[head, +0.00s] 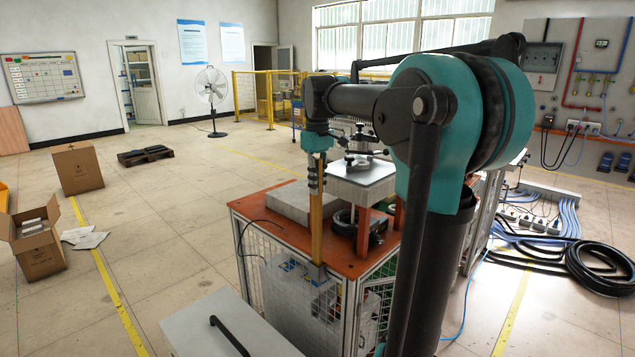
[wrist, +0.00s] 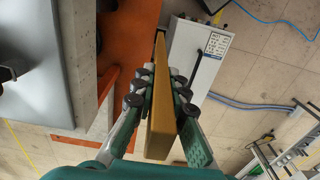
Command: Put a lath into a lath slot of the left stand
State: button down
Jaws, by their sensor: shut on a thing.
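My gripper (head: 315,180) is shut on a long yellow-brown lath (head: 316,222), which hangs upright in the head view in front of the orange-topped bench. The lath's lower end is near the bench's front edge; I cannot tell whether it touches anything. In the wrist view my gripper's fingers (wrist: 158,92) press on both sides of the lath (wrist: 161,115), which extends away from the camera. I cannot clearly make out the left stand or its slots. A metal frame (wrist: 296,152) is partly visible at the lower right of the wrist view; I cannot tell whether it is a stand.
The orange-topped bench (head: 268,212) has mesh sides and carries a grey slab (head: 300,204) and machine parts. A white cabinet with a black handle (head: 200,325) stands at the front. Black hoses (head: 600,270) lie at right. Open floor is at left, with cardboard boxes (head: 78,168).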

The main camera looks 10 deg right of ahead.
jog(key=shift+f, duration=0.2)
jog(key=c, duration=1.5)
grip_release()
jog(key=shift+o, duration=0.2)
notch_tip(320, 180, up, 12)
jog(key=shift+s, duration=0.1)
